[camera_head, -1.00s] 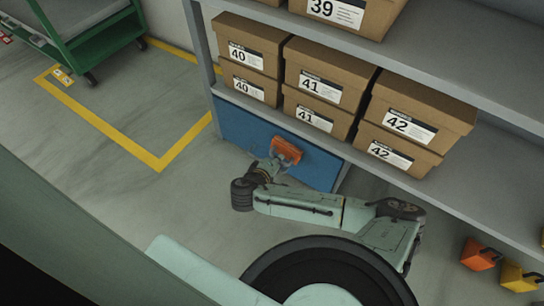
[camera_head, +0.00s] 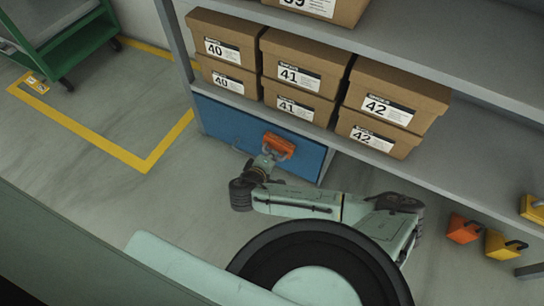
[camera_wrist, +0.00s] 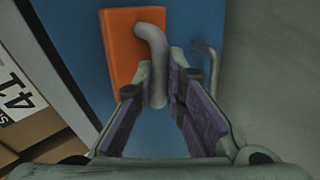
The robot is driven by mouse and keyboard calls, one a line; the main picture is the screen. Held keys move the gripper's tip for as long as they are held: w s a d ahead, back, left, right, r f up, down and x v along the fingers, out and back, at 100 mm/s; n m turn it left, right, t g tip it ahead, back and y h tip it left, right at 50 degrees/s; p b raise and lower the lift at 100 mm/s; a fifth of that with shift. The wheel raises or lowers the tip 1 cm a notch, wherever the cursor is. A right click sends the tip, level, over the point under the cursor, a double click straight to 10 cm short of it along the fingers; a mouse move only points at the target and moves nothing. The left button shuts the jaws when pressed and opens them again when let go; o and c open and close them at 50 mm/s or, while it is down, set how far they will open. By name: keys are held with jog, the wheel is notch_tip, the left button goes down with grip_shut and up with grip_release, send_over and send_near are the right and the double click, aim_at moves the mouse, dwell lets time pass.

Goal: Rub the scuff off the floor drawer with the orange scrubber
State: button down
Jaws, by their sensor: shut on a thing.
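The orange scrubber (camera_head: 279,145) is against or very near the blue front of the floor drawer (camera_head: 222,124), right of its middle. In the wrist view, its flat orange block (camera_wrist: 122,42) lies along the blue face, and its bent grey handle (camera_wrist: 156,68) stands out towards me. My gripper (camera_wrist: 160,88) is shut on that handle, with a purple-padded finger on each side. My gripper also shows low before the drawer in the head view (camera_head: 267,160). A grey drawer pull (camera_wrist: 212,62) is right of the scrubber. I cannot make out the scuff.
Shoe boxes (camera_head: 292,74) stand on the grey shelf (camera_head: 340,141) just above the drawer. An orange block (camera_head: 462,230) and yellow blocks with handles (camera_head: 500,245) are at the far right. A green cart (camera_head: 85,47) is at the left. Open floor (camera_head: 100,165) with yellow lines lies left.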

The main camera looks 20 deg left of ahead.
jog(key=w+a, duration=0.1)
jog(key=a, duration=1.6)
jog(key=shift+w+a, duration=0.15)
jog(key=shift+w, duration=0.15)
dwell(0.8)
jog(key=s+p, duration=0.2)
jog(key=s, duration=0.4)
jog(key=shift+a, duration=0.25)
jog(key=shift+s, duration=0.15)
